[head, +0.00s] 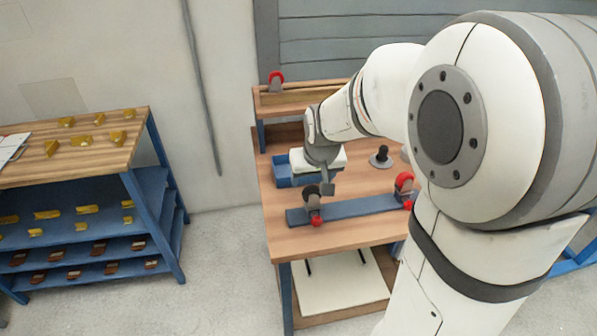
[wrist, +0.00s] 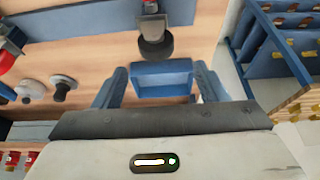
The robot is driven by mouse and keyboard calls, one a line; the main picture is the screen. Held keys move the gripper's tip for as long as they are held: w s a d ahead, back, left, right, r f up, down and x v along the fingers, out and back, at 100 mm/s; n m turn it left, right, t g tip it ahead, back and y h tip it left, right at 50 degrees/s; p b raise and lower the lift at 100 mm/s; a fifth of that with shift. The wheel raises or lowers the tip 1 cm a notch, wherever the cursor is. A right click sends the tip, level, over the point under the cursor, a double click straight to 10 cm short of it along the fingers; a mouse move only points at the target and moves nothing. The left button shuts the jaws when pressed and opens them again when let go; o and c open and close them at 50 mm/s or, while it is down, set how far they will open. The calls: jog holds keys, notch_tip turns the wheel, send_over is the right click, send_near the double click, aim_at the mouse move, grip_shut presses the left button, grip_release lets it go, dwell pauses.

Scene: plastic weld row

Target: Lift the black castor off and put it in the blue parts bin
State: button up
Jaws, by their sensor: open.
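The black castor (head: 312,191), a dark wheel on a grey bracket, stands at the left end of a blue bar on the bench. A red part (head: 317,221) sits just in front of its foot. In the wrist view the castor (wrist: 155,44) is beyond the fingertips, not between them. My gripper (head: 327,185) is open and empty, close behind and right of the castor. The blue parts bin (head: 282,173) is on the bench behind the castor, partly hidden by my gripper. In the wrist view the bin (wrist: 161,88) shows between the two fingers (wrist: 161,74).
A red-wheeled castor (head: 404,181) is at the right end of the blue bar (head: 359,209). A black knob on a pale round base (head: 381,157) stands behind the bar. A raised shelf (head: 300,98) runs along the back. A blue rack (head: 150,205) with yellow parts stands left, apart.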

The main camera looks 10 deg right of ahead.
aim_at(312, 187)
jog(key=x, duration=0.7)
jog(key=shift+d+f, duration=0.2)
jog(key=shift+f, duration=0.15)
jog(key=shift+c, duration=0.5)
jog(key=c, duration=1.1)
